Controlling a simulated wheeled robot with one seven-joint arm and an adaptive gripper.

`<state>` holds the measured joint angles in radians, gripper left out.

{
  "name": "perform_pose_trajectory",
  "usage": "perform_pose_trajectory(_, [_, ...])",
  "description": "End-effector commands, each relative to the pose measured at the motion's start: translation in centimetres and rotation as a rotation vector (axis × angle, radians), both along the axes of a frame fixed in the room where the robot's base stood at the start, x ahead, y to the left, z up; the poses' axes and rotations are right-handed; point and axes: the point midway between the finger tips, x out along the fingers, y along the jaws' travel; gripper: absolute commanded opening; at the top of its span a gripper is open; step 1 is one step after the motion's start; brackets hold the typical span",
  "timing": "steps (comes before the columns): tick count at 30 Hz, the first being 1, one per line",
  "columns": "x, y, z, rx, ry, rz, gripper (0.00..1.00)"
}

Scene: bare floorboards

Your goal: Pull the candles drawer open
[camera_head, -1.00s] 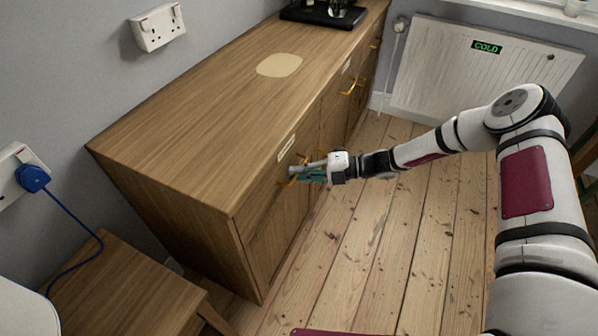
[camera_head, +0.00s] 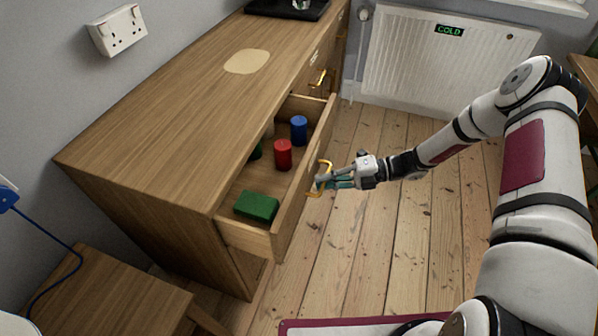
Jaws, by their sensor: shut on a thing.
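The drawer (camera_head: 294,203) at the near end of the wooden sideboard stands well open. Its yellow handle (camera_head: 324,164) is on the front panel, and my gripper (camera_head: 322,182) is shut on it. Inside the drawer are a red cylinder (camera_head: 283,155), a blue cylinder (camera_head: 299,130) and a green block (camera_head: 257,206). A dark green cylinder (camera_head: 256,152) and a pale one are partly hidden under the sideboard top. The drawer's label is not visible now.
The sideboard top (camera_head: 180,110) holds a pale oval mat (camera_head: 246,61) and a black tray (camera_head: 290,8). Another yellow handle (camera_head: 318,77) sits farther along. A small wooden table (camera_head: 110,290) stands at lower left. Floorboards (camera_head: 375,240) right of the drawer are clear.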

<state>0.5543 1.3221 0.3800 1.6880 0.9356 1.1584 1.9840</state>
Motion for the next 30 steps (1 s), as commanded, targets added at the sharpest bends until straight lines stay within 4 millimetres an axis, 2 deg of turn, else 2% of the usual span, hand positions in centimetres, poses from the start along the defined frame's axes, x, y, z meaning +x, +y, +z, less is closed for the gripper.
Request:
perform_pose_trajectory(1, [-0.4,-1.5,0.0,-0.001,0.002,-0.004,0.00])
perform_pose_trajectory(6, [-1.9,-5.5,-0.1,-0.002,0.002,-0.004,0.00])
perform_pose_trajectory(13, [-3.4,-9.6,-0.1,-0.001,0.001,-0.003,0.00])
perform_pose_trajectory(21, [-4.3,-12.0,-0.1,-0.001,0.000,-0.001,0.00])
perform_pose_trajectory(30, [-4.5,-12.4,0.0,-0.001,0.000,0.000,0.00])
